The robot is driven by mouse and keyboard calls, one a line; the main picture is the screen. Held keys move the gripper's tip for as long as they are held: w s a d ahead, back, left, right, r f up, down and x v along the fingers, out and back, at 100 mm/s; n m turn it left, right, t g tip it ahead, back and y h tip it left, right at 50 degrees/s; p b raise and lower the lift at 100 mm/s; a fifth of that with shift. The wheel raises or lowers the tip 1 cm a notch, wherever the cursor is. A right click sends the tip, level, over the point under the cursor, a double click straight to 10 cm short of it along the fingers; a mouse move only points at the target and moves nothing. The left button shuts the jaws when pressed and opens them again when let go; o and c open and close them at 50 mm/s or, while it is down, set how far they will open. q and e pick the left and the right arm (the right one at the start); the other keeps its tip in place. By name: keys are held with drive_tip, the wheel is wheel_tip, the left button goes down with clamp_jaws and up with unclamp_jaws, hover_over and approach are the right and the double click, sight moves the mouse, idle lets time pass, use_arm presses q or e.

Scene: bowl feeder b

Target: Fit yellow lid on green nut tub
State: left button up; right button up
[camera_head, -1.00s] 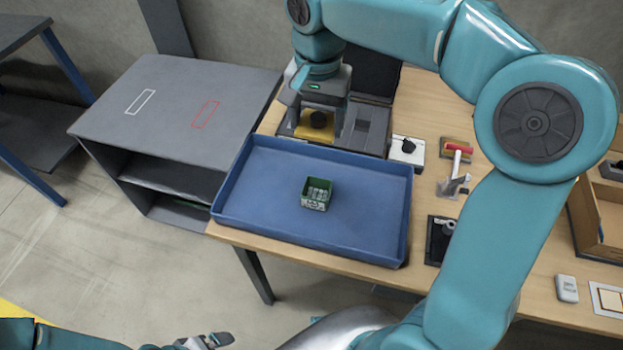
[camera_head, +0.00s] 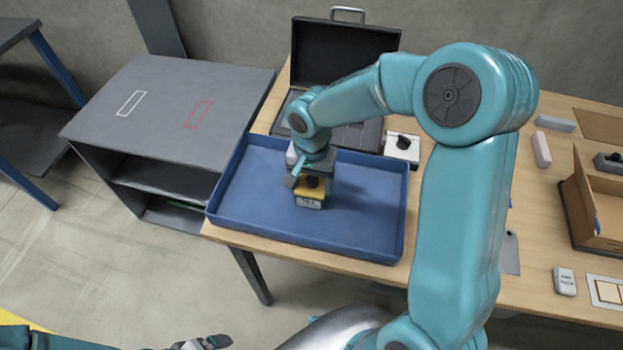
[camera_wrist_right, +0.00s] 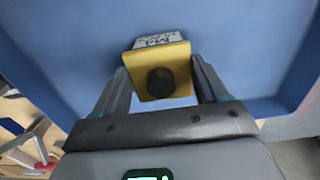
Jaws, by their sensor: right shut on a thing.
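The yellow lid (camera_head: 303,191) with a black knob is between the fingers of my right gripper (camera_head: 313,186), which is shut on it. In the right wrist view, the lid (camera_wrist_right: 175,55) and its knob are between the two fingers. The green nut tub (camera_head: 307,204) is in the blue tray, directly under the lid; only its front side with a pale printed label shows. The label also shows in the right wrist view (camera_wrist_right: 157,40). I cannot tell whether the lid is seated or just above the rim. My left gripper (camera_head: 206,343) is at the bottom left edge, its jaws unclear.
The blue tray (camera_head: 365,225) is otherwise empty, with raised walls. Behind it is an open black case (camera_head: 335,60). A white box with a black knob (camera_head: 402,147) stands at the tray's back right. A grey shelf unit (camera_head: 165,100) is at left; a cardboard box (camera_head: 600,225) is at right.

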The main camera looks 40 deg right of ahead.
sight(311, 181)
drive_tip(key=shift+w+d+f, duration=0.1)
drive_tip(key=shift+w+f, duration=0.1)
drive_tip(key=shift+f, duration=0.05)
drive_tip(key=shift+s, duration=0.2)
drive_tip(key=o, duration=1)
drive_tip(key=shift+w+f, duration=0.1)
drive_tip(key=shift+w, duration=0.1)
drive_tip(key=shift+o, duration=0.2)
drive_tip(key=shift+s+r, duration=0.15)
drive_tip(key=shift+r, duration=0.25)
wheel_tip(311, 181, up, 12)
drive_tip(key=shift+f, duration=0.2)
